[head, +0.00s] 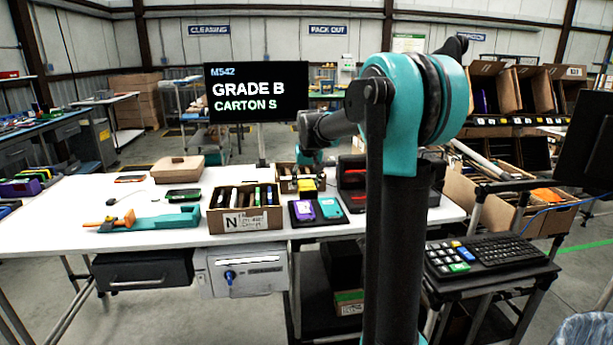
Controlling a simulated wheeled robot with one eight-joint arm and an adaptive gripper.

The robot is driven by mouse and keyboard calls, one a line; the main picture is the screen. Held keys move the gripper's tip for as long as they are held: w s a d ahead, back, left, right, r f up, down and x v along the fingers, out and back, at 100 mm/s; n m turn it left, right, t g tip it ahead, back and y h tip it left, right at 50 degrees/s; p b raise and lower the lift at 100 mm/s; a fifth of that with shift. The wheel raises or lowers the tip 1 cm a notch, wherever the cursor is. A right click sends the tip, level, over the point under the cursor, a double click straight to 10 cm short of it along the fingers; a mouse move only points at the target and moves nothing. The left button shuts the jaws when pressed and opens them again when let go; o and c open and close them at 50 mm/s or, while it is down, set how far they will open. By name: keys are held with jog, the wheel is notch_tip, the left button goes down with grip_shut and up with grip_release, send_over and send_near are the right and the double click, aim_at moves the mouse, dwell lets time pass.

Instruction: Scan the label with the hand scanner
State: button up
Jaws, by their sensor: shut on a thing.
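My arm reaches over the white table, and my gripper (309,171) points down at a small open carton at the back. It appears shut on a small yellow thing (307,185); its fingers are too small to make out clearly. I cannot tell whether this thing is the hand scanner. A carton (245,224) with a white label (243,222) marked N stands left of my gripper, nearer the front edge, holding several upright dark items. A teal holder (165,220) with an orange-handled thing (112,225) lies at the left.
A purple device (303,210) and a teal device (330,208) lie on dark trays in front of my gripper. A dark rack (354,178) stands right of it. A screen (256,92) behind reads GRADE B, CARTON S.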

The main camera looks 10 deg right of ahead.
jog(key=shift+f, duration=0.3)
jog(key=shift+r, duration=0.1)
jog(key=shift+r, duration=2.45)
